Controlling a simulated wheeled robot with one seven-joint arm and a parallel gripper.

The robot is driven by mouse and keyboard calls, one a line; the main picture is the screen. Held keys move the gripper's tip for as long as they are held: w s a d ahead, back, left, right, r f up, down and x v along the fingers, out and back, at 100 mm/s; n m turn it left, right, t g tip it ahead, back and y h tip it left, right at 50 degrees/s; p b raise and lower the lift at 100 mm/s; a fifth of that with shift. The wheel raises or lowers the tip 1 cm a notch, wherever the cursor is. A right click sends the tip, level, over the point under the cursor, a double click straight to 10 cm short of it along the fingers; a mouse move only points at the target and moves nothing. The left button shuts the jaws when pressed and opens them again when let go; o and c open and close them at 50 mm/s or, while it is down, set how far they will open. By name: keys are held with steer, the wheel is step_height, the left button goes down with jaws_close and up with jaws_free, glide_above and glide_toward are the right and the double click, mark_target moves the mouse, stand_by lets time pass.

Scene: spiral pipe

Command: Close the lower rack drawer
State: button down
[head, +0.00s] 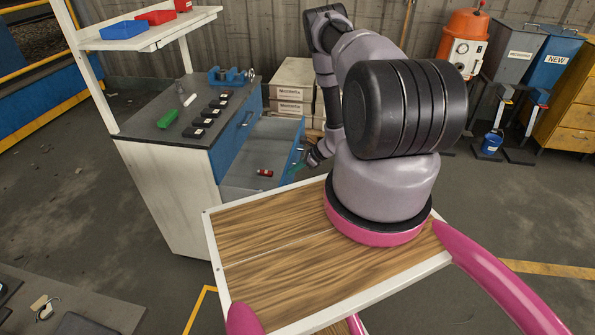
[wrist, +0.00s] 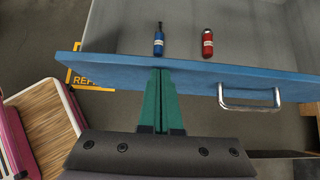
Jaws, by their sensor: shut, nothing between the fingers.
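The lower rack drawer is pulled out of the workbench, its grey interior (head: 240,173) showing in the head view. Its blue front panel (wrist: 200,75) crosses the wrist view, with a metal handle (wrist: 250,103) to the right of my fingers. My gripper (wrist: 160,72) has its green fingers together and empty, pointing at the outer side of the front panel, left of the handle. The tips are at the panel; I cannot tell whether they touch it. In the head view my gripper (head: 299,169) is small and partly hidden beside the drawer front.
A red bottle (wrist: 207,43) and a blue bottle (wrist: 159,41) lie in the drawer. The workbench top (head: 190,115) holds a vise, a green block and several dark items. Boxes (head: 293,88) stand behind the drawer.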

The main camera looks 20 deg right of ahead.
steer(key=w+a, duration=1.1)
steer(key=a, duration=0.5)
